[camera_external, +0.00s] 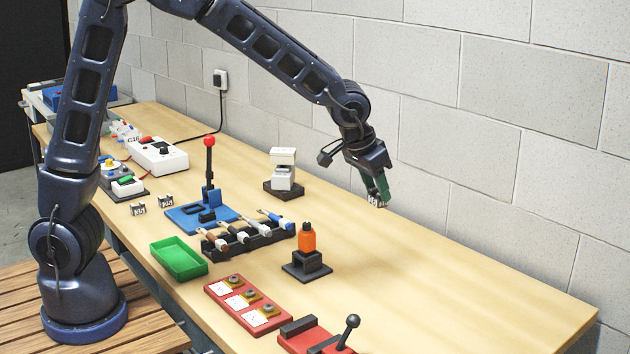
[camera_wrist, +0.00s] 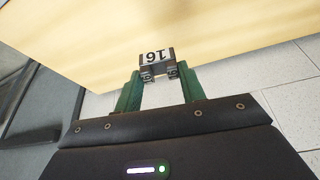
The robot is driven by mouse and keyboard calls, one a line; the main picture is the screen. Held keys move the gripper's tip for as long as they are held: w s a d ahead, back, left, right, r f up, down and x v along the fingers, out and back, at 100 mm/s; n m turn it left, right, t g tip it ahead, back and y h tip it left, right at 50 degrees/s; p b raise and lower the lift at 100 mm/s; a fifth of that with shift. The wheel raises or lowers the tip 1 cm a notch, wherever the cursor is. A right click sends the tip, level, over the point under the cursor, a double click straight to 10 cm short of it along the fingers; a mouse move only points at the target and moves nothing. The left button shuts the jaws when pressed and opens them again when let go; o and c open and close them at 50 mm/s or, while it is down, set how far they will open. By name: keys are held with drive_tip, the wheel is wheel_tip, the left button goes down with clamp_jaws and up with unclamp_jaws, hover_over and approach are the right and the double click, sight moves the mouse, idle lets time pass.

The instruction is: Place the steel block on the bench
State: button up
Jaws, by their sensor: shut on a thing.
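My gripper (camera_external: 374,190) is shut on a small steel block (camera_external: 376,200) near the back edge of the bench (camera_external: 450,270). In the wrist view the block (camera_wrist: 156,56) sits between the green fingertips of my gripper (camera_wrist: 158,78), with a white label reading 16 facing the camera. Bare bench top (camera_wrist: 190,25) shows beyond it. I cannot tell how far the block is above the bench top. Two similar small steel blocks, one (camera_external: 138,209) and another (camera_external: 166,201), stand on the bench at the left.
A grey-white device on a dark base (camera_external: 284,185) and an orange bottle in a black stand (camera_external: 306,238) stand left of my gripper. A green tray (camera_external: 179,260), a tool rack (camera_external: 245,240) and a red plate (camera_external: 247,305) lie nearer the front. The right of the bench is clear; a block wall (camera_external: 480,140) runs behind.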

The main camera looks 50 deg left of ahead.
drive_tip(key=w+a+n+y, duration=0.1)
drive_tip(key=w+a+n, duration=0.15)
drive_tip(key=a, duration=1.55)
drive_tip(key=w+a+n+y, duration=0.1)
drive_tip(key=w+a+n, duration=0.15)
drive_tip(key=a, duration=1.55)
drive_tip(key=s+a+n+y, duration=0.15)
drive_tip(key=s+a, duration=0.35)
drive_tip(key=a, duration=0.6)
drive_tip(key=s+a+n+g, duration=0.1)
drive_tip(key=s+a+n, duration=0.1)
drive_tip(key=s+a, duration=0.65)
drive_tip(key=s+a+n, duration=0.2)
drive_tip(key=a, duration=1.2)
wheel_tip(320, 180, down, 20)
drive_tip(key=shift+s+r, duration=0.15)
drive_tip(key=o, duration=1.1)
drive_tip(key=shift+o, duration=0.2)
